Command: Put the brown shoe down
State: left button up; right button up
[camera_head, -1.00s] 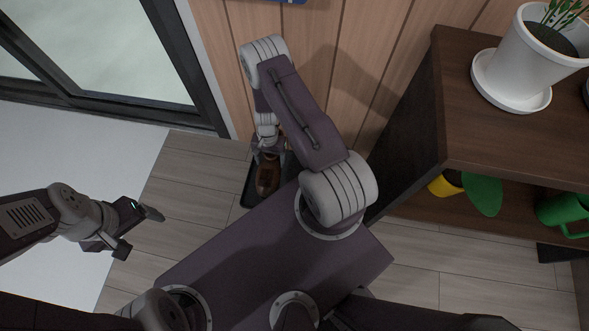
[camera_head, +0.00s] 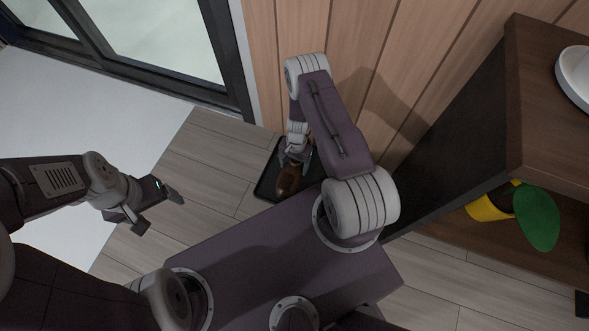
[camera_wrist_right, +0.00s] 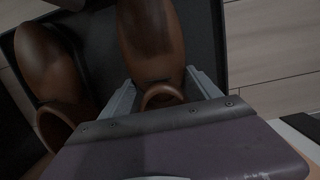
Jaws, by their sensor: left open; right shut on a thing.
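A brown shoe (camera_head: 288,181) is over the black tray (camera_head: 264,185) on the floor by the wooden wall. My right gripper (camera_head: 294,153) is shut on it; in the right wrist view the two fingers (camera_wrist_right: 160,92) sit on either side of the held shoe (camera_wrist_right: 152,38) near its opening. A second brown shoe (camera_wrist_right: 48,62) lies to its left in that view, on the dark tray (camera_wrist_right: 97,50). I cannot tell whether the held shoe touches the tray. My left gripper (camera_head: 160,210) is open and empty above the floor.
A glass door (camera_head: 160,40) and pale mat (camera_head: 70,125) are at the left.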

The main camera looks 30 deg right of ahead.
jog(key=shift+f, duration=0.6)
jog(key=o, duration=1.8)
pick_arm(q)
jog(key=shift+f, duration=0.4)
pick_arm(e)
jog(key=shift+o, duration=0.2)
notch_tip(320, 180, up, 12)
jog(key=w+d+p, duration=0.1)
jog(key=p, duration=0.8)
notch_tip(320, 180, up, 9)
jog(key=n, duration=0.2)
send_over(296, 163)
jog(key=w+a, duration=0.2)
pick_arm(q)
notch_tip(296, 163, up, 8)
jog(key=shift+r, duration=0.2)
pick_arm(e)
jog(key=s+a+r+n, duration=0.1)
jog(key=s+r+n, duration=0.1)
jog(key=r, duration=0.5)
jog(key=s+a+r+n+t, duration=0.1)
jog(key=s+a+r+n, duration=0.1)
jog(key=s+r, duration=0.3)
jog(key=s+a+r+n+t+h, duration=0.1)
jog(key=s+r+n, duration=0.2)
jog(key=r, duration=0.5)
jog(key=shift+s+a+r+n, duration=0.15)
jog(key=shift+s+r+n, duration=0.25)
jog(key=shift+s, duration=0.35)
